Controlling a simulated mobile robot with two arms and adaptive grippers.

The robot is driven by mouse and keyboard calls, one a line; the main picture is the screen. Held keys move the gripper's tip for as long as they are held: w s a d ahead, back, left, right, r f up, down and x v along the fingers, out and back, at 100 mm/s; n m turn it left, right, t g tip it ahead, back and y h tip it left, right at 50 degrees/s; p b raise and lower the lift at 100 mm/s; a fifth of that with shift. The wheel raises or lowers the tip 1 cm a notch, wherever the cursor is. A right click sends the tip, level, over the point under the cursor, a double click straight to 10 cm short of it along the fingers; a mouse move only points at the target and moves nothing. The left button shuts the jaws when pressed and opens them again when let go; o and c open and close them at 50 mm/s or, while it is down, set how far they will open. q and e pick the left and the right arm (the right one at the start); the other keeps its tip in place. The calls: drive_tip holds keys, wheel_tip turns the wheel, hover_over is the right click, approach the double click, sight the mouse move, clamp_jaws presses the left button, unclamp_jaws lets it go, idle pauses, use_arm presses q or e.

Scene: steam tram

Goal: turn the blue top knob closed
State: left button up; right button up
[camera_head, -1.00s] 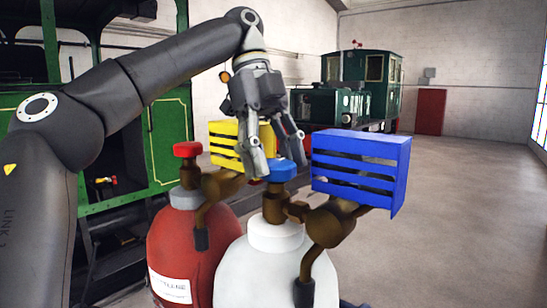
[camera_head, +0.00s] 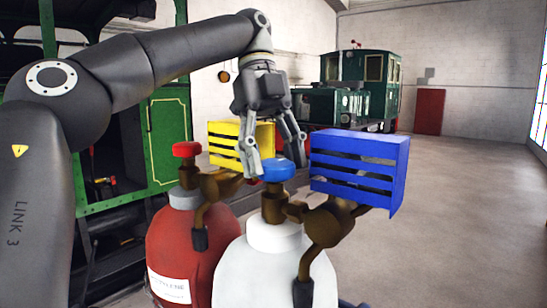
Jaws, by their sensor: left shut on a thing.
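The blue top knob (camera_head: 278,171) sits on the brown valve (camera_head: 273,205) of the white cylinder (camera_head: 272,272). My left gripper (camera_head: 276,163) comes down over it from above. One finger is at the knob's left side and the other at its right rear, and it is shut on the knob. The fingers hide part of the knob's rim. The knob's turn position cannot be read. My right gripper is not in view.
A blue slatted guard (camera_head: 358,168) stands close at the right of the knob. A red cylinder (camera_head: 187,246) with a red knob (camera_head: 187,149) and a yellow slatted guard (camera_head: 229,145) is at the left. Open floor (camera_head: 460,220) lies at the right.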

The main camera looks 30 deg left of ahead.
use_arm(q)
drive_tip(key=shift+f, duration=0.15)
drive_tip(key=o, duration=0.7)
drive_tip(key=shift+o, duration=0.2)
drive_tip(key=shift+n+t+h, duration=0.3)
drive_tip(key=shift+n+t, duration=0.4)
drive_tip(key=shift+n, duration=1)
